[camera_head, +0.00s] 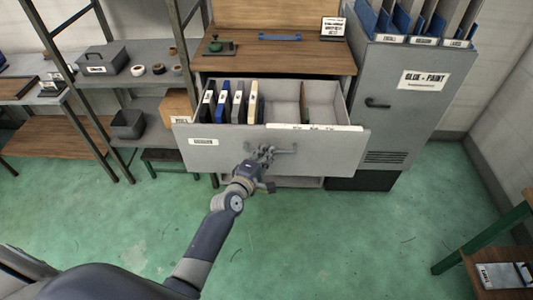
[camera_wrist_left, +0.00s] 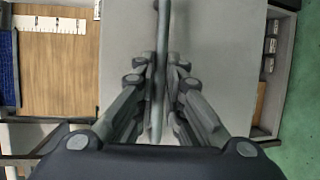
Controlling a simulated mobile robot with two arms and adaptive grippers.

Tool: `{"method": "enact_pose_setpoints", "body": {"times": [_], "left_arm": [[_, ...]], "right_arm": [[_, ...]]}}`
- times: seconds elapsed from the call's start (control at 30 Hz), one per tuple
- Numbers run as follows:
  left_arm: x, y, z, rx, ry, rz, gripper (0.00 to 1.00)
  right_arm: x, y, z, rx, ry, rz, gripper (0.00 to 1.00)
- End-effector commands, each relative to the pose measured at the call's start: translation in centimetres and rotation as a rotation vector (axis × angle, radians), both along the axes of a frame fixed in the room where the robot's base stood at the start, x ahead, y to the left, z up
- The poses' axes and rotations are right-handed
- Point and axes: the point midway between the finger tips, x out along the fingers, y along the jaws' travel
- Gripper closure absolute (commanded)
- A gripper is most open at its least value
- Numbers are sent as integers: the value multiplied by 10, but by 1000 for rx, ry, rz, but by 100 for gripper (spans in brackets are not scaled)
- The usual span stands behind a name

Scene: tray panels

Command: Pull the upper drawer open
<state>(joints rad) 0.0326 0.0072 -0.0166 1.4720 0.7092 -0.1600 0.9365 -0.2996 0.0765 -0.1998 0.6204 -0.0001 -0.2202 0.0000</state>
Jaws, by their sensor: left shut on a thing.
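The upper drawer (camera_head: 325,150) is grey with a small label at its left. It stands pulled out from under the wooden worktop, and its inside shows. It holds several upright binders (camera_head: 238,104) at the left, and a divider splits off the emptier right part. My left gripper (camera_head: 263,154) is at the bar handle (camera_head: 288,151) on the middle of the drawer front. In the left wrist view the fingers (camera_wrist_left: 160,68) are closed around the handle bar (camera_wrist_left: 161,28), in front of the plain grey front (camera_wrist_left: 215,35). My right gripper is not in view.
A grey cabinet (camera_head: 405,125) stands close at the drawer's right. A metal shelf unit with a grey toolbox (camera_head: 102,60) and a cardboard box (camera_head: 176,106) stands at the left. A table corner (camera_head: 485,245) shows at lower right. The green floor (camera_head: 330,240) before the drawer is clear.

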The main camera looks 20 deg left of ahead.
Motion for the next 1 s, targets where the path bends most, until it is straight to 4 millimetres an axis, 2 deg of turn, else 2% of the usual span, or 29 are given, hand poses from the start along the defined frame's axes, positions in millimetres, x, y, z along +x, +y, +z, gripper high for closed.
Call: {"method": "enact_pose_setpoints", "body": {"times": [0.07,0.1,0.17,0.2,0.5,0.67,0.77,1.0], "left_arm": [[0,0,-1,0,1,-1,100],[0,0,-1,0,1,0,86],[0,0,-1,0,1,0,72],[0,0,0,0,1,0,70],[0,0,0,0,0,0,70],[-9,1,1,-1,1,1,70],[-21,3,3,-1,1,1,70],[-65,8,11,0,2,1,70]], "right_arm": [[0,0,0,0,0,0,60],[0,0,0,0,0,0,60],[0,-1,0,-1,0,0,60],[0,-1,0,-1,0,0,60],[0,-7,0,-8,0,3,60],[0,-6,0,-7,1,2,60],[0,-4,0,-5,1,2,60],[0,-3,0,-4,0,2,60]]}}
